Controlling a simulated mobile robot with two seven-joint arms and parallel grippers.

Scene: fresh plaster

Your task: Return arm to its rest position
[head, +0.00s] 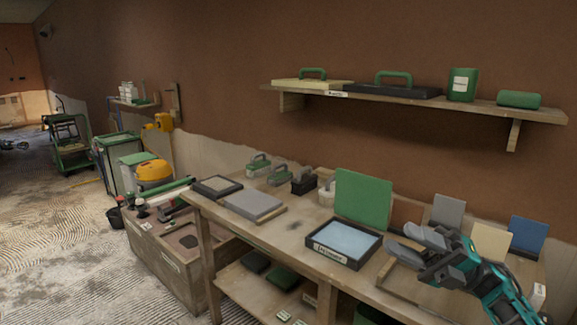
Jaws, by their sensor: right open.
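My right gripper (428,254) is at the lower right, above the right part of the wooden workbench (300,226). Its arm comes in from the bottom right corner. The jaws are open and I see nothing held between them. My left gripper and left arm are not in the picture.
A black tray with a pale blue inside (346,240) sits left of the gripper, before an upright green board (362,198). Upright sample boards, including a blue one (528,234), stand behind the gripper. A wall shelf (420,101) hangs above. The floor at left (60,230) is mostly clear.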

